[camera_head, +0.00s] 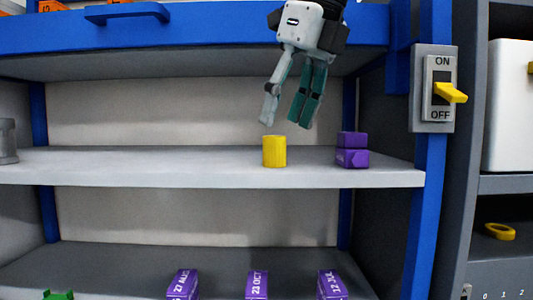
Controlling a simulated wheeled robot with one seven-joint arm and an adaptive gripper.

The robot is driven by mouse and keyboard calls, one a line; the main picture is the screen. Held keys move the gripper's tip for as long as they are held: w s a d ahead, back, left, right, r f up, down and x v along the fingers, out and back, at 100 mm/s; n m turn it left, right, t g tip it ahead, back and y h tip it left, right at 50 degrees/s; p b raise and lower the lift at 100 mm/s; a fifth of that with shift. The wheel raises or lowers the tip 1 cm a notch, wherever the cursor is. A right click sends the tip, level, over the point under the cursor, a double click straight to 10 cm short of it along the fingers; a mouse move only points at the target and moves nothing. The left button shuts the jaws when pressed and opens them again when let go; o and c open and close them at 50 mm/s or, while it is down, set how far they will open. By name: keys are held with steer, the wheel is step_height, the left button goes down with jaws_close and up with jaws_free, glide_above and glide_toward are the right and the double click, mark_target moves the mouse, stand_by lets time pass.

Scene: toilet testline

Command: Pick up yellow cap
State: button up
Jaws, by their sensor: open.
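The yellow cap (274,152) is a small upright cylinder standing on the grey middle shelf (120,167), right of the shelf's centre. My gripper (284,121) points downward just above the cap in the picture, its fingers spread apart and empty. The fingertips look apart from the cap. How far in front of or behind it they are, I cannot tell from this one view.
A blue drawer front (200,35) is above. A switch with a yellow lever (450,92) is at the right. Several purple boxes (257,284) stand below. The shelf left of the cap is largely clear.

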mark_target(275, 140)
steer(key=shift+s+a+x, duration=0.1)
steer(key=shift+s+x, duration=0.05)
steer(key=shift+x, duration=1.15)
steer(key=shift+s+a+x, duration=0.15)
steer(key=shift+x, duration=1.15)
steer(key=shift+c, duration=0.6)
steer(key=c, duration=0.8)
